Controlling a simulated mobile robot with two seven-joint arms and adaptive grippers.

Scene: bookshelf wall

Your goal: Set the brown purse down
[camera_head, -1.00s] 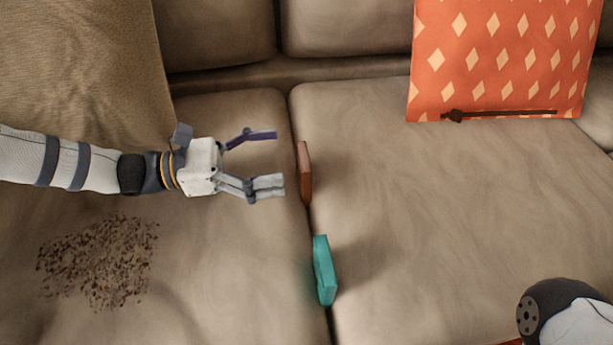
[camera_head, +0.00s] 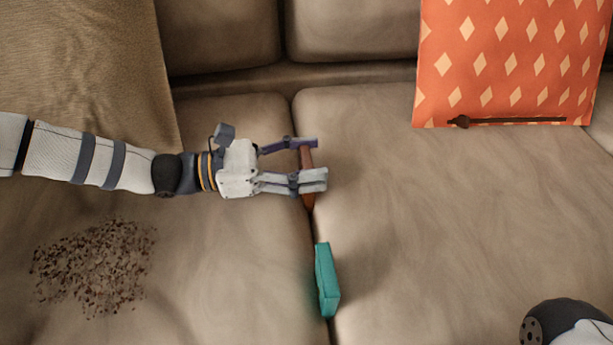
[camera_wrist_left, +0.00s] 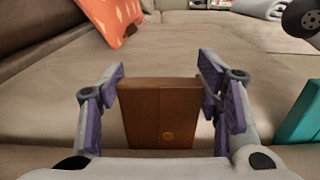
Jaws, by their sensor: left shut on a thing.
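The brown purse (camera_head: 307,160) is a thin upright block standing at the seam between two sofa seat cushions. In the left wrist view the brown purse (camera_wrist_left: 160,112) shows its flat face with a round gold clasp. My left gripper (camera_head: 318,160) is shut on it, one finger on each side; in the left wrist view the gripper (camera_wrist_left: 165,100) has its purple pads at the purse's two side edges. The purse's lower edge is hidden at the seam. Of my right arm only a rounded dark and white part shows at the lower right; its gripper is not visible.
A teal block (camera_head: 326,280) stands at the same seam, nearer than the purse; it also shows in the left wrist view (camera_wrist_left: 302,115). An orange diamond-patterned pillow (camera_head: 510,60) leans at the back right. A dark speckled patch (camera_head: 95,268) lies at left. The right cushion is mostly clear.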

